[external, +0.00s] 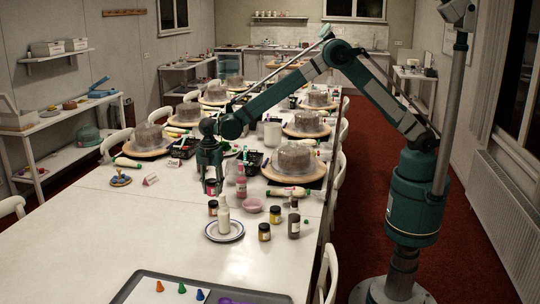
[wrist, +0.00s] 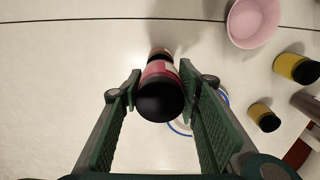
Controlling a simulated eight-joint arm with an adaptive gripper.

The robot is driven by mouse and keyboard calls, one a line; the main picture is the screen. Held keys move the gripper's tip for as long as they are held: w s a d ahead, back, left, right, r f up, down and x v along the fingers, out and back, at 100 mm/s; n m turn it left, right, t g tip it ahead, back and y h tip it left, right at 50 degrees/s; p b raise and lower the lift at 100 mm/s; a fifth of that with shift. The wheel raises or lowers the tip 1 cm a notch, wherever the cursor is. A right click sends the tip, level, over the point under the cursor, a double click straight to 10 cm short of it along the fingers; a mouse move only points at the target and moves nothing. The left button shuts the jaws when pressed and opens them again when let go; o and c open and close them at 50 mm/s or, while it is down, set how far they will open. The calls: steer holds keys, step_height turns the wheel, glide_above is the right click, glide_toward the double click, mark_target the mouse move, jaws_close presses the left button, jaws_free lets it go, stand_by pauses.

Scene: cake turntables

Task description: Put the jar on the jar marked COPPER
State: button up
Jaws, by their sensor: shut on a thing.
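My gripper (external: 210,180) is shut on a jar (wrist: 160,100) with a black lid and a pinkish-red band, held above the white table. In the external view the held jar (external: 211,188) shows dark between the fingers. Another small dark-lidded jar (external: 213,208) stands on the table just below it. In the wrist view part of a jar (wrist: 160,52) shows just beyond the held one. I cannot tell whether the two touch. Two yellow-labelled jars (external: 264,232) (external: 275,214) stand to the right. No jar's lettering is readable, so I cannot tell which is marked COPPER.
A pink bowl (external: 252,205), pink bottle (external: 241,184) and dark bottle (external: 294,220) are nearby. A tray (external: 135,293) lies in front. The table's left front is clear.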

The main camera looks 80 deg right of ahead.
mark_target(212, 180)
steer(key=shift+f, duration=1.85)
steer(key=shift+f+b, duration=0.2)
steer(key=shift+b, duration=0.1)
steer(key=o, duration=1)
steer(key=shift+c, duration=0.2)
steer(key=shift+r, duration=0.15)
step_height(212, 180, up, 12)
steer(key=shift+r+p, duration=0.1)
steer(key=shift+p, duration=0.5)
